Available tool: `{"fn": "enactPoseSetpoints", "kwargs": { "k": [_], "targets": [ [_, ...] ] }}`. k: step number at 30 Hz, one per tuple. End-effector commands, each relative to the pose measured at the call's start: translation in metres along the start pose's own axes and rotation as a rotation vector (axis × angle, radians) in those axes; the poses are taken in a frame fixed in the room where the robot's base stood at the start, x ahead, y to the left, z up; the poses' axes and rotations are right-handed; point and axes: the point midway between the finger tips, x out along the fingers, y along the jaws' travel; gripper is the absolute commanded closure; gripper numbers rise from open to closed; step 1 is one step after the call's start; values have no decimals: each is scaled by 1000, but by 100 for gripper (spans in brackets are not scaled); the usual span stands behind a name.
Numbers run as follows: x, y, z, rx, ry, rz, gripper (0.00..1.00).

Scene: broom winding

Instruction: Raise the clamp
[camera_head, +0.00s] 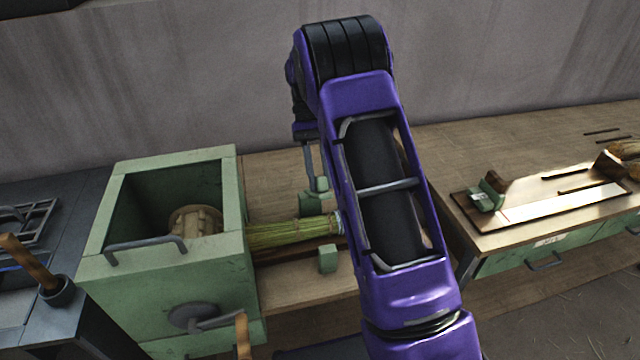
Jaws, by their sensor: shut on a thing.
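The clamp (316,200) shows as a green block beside a bundle of green broom straw (295,231). A second small green block (328,258) stands on the near side of the straw. My gripper (311,172) reaches down from behind my purple arm to the top of the clamp and is shut on it. My arm hides part of the grip and whatever lies to its right. The straw lies level, running from the green machine box to behind my arm.
The green open-topped box (103,214) at left holds a round wooden part (196,220) and has a crank (215,320) in front. A workbench (480,140) at right carries tools and a white strip. A grey wall stands behind.

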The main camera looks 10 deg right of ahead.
Motion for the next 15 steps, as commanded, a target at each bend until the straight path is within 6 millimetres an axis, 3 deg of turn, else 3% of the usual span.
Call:
{"fn": "enactPoseSetpoints", "kwargs": {
  "k": [15],
  "targets": [
    [-17, 0, -1, 0, -131, 0, 100]
  ]
}}
